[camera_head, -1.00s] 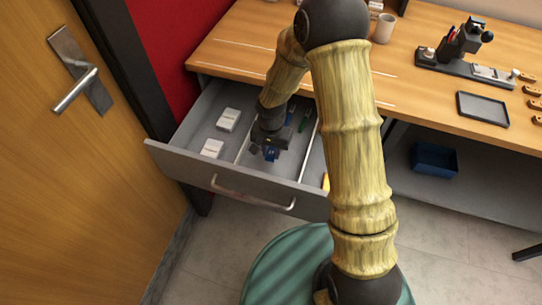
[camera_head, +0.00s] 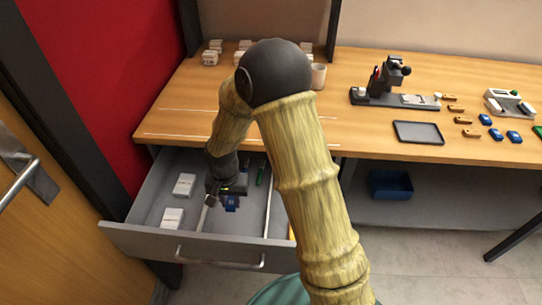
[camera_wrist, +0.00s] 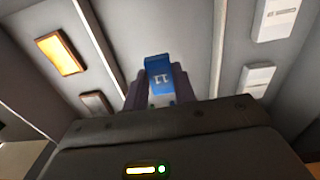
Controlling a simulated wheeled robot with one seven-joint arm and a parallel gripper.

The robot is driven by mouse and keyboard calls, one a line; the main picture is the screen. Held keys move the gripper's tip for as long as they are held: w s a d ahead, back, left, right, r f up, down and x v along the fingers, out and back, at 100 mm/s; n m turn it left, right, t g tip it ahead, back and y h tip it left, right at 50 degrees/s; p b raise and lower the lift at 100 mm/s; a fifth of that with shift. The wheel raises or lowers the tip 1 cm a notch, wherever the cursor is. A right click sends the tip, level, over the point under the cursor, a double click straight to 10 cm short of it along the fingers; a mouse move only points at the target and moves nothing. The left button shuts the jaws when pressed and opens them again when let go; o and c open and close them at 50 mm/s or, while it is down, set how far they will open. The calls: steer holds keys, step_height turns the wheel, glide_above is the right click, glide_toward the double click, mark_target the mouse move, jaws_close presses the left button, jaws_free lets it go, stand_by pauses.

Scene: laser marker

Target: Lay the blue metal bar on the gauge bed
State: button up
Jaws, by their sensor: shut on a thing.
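My gripper (camera_head: 229,190) is down in the open drawer and shut on a blue metal bar (camera_head: 231,203). In the wrist view the blue bar (camera_wrist: 159,68) stands between the dark fingers (camera_wrist: 158,92), with a pale number on its face. Whether it touches the drawer floor is unclear. On the tabletop, a black marker stand (camera_head: 385,88) has a long dark base with small pale pieces on it. A grey-and-white device (camera_head: 509,104) sits at the far right. I cannot tell which of these is the gauge bed.
The drawer (camera_head: 150,232) has thin dividers and white boxes (camera_head: 184,185). An orange block (camera_wrist: 61,53) lies in another compartment. On the table are a dark tray (camera_head: 418,132), a cup (camera_head: 318,76), and several blue (camera_head: 495,134) and brown blocks (camera_head: 471,133). A blue bin (camera_head: 391,184) is below.

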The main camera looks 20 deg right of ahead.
steer(key=w+d+r+n+p, duration=0.1)
steer(key=d+r+p, duration=0.2)
steer(key=d+p, duration=0.3)
steer(key=w+d+r+n+p, duration=0.2)
steer(key=d+r+p, duration=0.2)
steer(key=d+p, duration=0.3)
steer(key=shift+d+r+n+p, duration=0.2)
steer(key=shift+d+n+p, duration=0.1)
steer(key=shift+p, duration=0.7)
steer(key=shift+a, duration=0.1)
